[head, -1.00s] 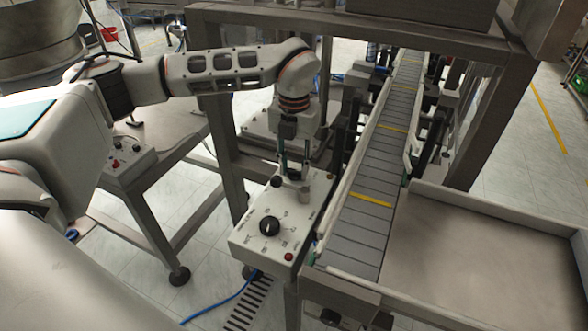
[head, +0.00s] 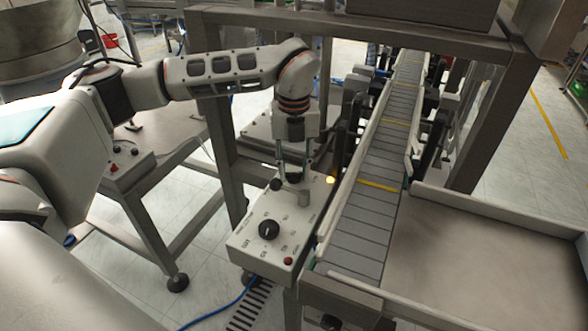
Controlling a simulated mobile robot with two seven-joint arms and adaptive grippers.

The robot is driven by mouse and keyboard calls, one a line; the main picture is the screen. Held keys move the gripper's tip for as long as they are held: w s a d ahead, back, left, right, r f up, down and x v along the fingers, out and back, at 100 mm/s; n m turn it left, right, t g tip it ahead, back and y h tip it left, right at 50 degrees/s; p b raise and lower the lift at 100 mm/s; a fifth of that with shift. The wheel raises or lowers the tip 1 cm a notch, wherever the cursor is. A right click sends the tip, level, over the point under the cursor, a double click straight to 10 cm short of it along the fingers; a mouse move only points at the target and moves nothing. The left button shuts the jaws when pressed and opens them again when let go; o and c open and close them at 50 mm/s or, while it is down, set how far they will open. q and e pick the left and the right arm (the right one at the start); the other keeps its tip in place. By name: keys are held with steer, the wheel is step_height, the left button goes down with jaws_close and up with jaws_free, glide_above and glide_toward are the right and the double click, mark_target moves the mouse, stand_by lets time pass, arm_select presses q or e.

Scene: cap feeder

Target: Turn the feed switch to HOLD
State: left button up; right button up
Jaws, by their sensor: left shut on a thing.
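The pale control box (head: 247,252) stands left of the conveyor. On its top are a black rotary knob (head: 269,229) with labels around it, too small to read, and a red button (head: 288,261). Behind the knob is a switch handle, which I take for the feed switch, with a dark round end (head: 276,183) and a grey post (head: 304,198). My left gripper (head: 293,174) points down over it, its fingers shut on a dark part of it. The fingers partly hide the handle, so its exact setting cannot be told. My right gripper is not in view.
The conveyor (head: 361,222) with yellow stripes runs just right of the box. A wide tray (head: 505,204) lies to its right. A small amber lamp (head: 330,180) glows by the box's back right corner. A frame post (head: 222,150) stands behind the box.

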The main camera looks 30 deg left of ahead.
mark_target(294, 173)
arm_select(q)
steer(key=o, duration=1.1)
step_height(294, 173, up, 12)
steer(key=shift+r, duration=0.1)
stand_by(0.4)
